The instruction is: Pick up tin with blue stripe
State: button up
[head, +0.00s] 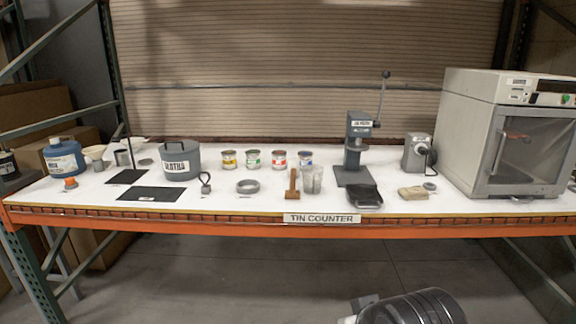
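The tin with the blue stripe (305,159) stands upright on the white counter top (225,197), at the right end of a row of small tins. To its left stand a red-striped tin (279,159), a green-striped tin (253,159) and a yellow-striped tin (229,159). Small gaps separate the tins. My gripper is not in view. A dark rounded part of my arm shows at the bottom edge, below and in front of the counter.
A wooden block tool (292,184) and a clear cup (312,180) stand in front of the blue-striped tin. A lever press (356,150) stands to its right. A grey pot (180,160) is left of the row. A white cabinet (470,130) fills the right end.

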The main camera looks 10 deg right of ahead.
aim_at(304, 161)
jog(key=i, duration=1.05)
jog(key=i+l, duration=0.15)
jog(key=i, duration=0.9)
